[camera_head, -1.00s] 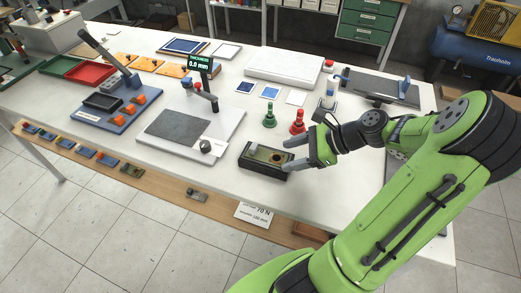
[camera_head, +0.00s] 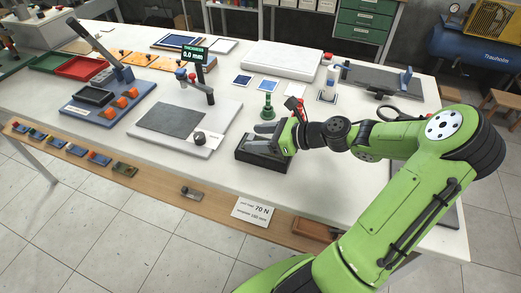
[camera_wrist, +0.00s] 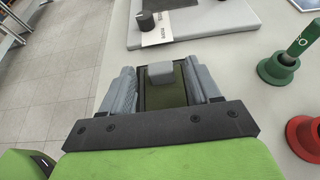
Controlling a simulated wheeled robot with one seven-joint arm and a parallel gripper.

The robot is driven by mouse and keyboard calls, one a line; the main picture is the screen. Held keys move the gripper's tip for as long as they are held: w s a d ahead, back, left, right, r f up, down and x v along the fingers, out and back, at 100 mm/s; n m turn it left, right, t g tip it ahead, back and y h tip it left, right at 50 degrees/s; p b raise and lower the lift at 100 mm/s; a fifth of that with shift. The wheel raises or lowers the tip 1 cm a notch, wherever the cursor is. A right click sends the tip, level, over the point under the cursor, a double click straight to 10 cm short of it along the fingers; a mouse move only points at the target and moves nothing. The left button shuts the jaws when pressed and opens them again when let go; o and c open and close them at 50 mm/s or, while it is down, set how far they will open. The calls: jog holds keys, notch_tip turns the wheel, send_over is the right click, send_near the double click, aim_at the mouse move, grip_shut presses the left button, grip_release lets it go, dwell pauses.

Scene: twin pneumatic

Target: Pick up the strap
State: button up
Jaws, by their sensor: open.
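A black open box (camera_head: 250,161) stands near the front edge of the white table. An olive-green flat piece (camera_wrist: 164,97) shows inside it in the wrist view, with a small grey block (camera_wrist: 160,72) at its far end. I cannot tell for sure whether this piece is the strap. My gripper (camera_head: 262,136) is over the box, pointing left in the head view, and hides much of its inside. In the wrist view its two grey fingers (camera_wrist: 163,82) are apart, one on each side of the olive piece. I cannot tell whether they touch it.
A white plate with a grey pad (camera_head: 172,121) and a black knob (camera_head: 199,138) lies left of the box. A green stamp-like piece (camera_head: 267,107) and a red one (camera_wrist: 306,135) stand close behind and right. A wooden shelf (camera_head: 160,184) runs below the table's front edge.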

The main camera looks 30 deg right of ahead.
jog(key=shift+w+a+f, duration=0.2)
jog(key=shift+w+a, duration=0.1)
jog(key=shift+w, duration=0.15)
jog(key=shift+s, duration=0.1)
jog(key=shift+c, duration=0.7)
jog(key=c, duration=1)
notch_tip(320, 180, up, 10)
jog(key=p, duration=0.5)
